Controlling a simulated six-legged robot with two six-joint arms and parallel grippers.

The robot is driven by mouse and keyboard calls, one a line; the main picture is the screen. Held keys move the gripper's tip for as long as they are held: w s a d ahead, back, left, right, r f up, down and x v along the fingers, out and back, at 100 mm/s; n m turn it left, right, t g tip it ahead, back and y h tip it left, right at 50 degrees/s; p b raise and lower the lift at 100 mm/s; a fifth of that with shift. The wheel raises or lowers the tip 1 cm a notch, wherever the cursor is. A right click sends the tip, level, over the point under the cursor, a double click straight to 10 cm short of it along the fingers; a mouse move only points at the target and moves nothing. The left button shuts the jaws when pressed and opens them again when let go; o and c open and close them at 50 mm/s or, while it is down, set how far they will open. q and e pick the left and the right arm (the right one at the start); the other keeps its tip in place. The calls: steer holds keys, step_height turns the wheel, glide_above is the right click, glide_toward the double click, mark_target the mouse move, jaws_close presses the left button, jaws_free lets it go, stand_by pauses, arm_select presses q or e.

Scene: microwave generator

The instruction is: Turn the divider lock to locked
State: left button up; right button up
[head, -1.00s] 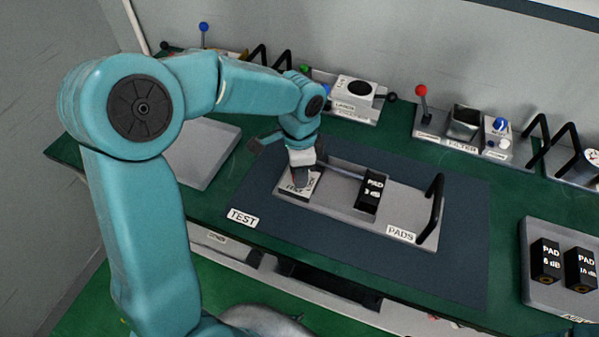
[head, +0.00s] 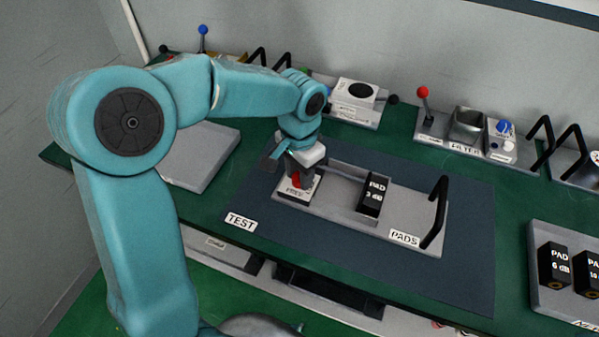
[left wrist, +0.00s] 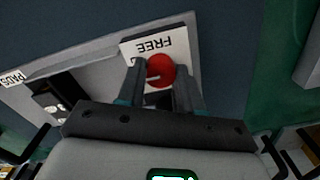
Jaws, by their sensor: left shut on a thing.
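The divider lock is a red round knob (left wrist: 160,71) on a white plate (left wrist: 175,45) that reads FREE in the left wrist view. In the head view the red knob (head: 296,180) shows small between my fingers, at the left end of the grey PADS unit (head: 340,213). My left gripper (left wrist: 160,80) is shut on the red knob, one finger on each side. It also shows in the head view (head: 297,176), pointing down. A white mark shows on the knob. The rest of the plate's lettering is hidden by my fingers. My right gripper is not in view.
A black PAD 3 dB block (head: 376,195) sits in the PADS unit, with a black handle (head: 435,212) at its right end. The unit lies on a dark mat (head: 465,250). A FILTER unit (head: 465,140) stands behind, and a grey tray (head: 550,300) with PAD blocks is at right.

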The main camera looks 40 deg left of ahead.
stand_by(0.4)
arm_select(q)
steer(key=o, duration=0.8)
steer(key=shift+c, duration=0.2)
step_height(320, 180, up, 16)
steer(key=p, duration=0.1)
